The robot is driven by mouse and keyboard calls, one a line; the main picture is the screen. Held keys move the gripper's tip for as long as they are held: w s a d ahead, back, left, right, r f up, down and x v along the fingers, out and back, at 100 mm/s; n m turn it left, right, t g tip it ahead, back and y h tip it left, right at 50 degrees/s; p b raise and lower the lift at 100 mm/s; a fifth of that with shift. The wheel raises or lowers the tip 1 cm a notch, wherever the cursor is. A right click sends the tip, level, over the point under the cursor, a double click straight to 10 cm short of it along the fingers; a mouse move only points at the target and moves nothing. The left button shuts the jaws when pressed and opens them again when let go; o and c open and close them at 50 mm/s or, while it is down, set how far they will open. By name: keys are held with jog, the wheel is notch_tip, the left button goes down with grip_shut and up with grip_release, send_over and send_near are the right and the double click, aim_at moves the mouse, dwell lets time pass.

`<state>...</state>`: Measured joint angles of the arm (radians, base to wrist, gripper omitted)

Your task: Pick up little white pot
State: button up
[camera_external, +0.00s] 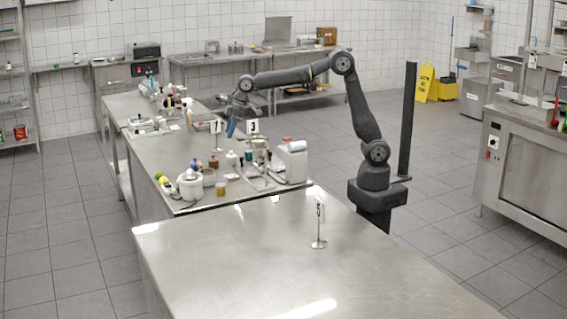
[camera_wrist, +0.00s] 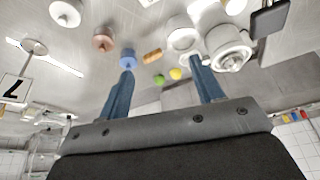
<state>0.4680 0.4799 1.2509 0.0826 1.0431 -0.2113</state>
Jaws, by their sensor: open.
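A white pot (camera_external: 190,186) stands on the near left part of the metal counter, beside a greyish cup (camera_external: 209,177). In the wrist view, a white lidded pot (camera_wrist: 230,50) shows at the upper right, next to a white round vessel (camera_wrist: 181,37); I cannot tell for sure which is the little white pot. My gripper (camera_external: 231,129) is above the counter, farther back than the pot and well apart from it. In the wrist view my gripper's blue fingers (camera_wrist: 161,66) are spread wide with nothing held between them.
The nearest table (camera_external: 250,260) is mostly clear, with one number stand (camera_external: 319,225).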

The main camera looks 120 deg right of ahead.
dwell(0.3)
jog(key=shift+o, duration=0.8)
jog(key=m+g+h, duration=0.1)
jog(key=m+g, duration=0.1)
jog(key=m, duration=0.4)
send_near(230, 155)
jog(key=x, duration=0.4)
jog(key=shift+f, duration=0.4)
jog(key=shift+x, duration=2.8)
jog(key=shift+s+d, duration=0.1)
grip_shut()
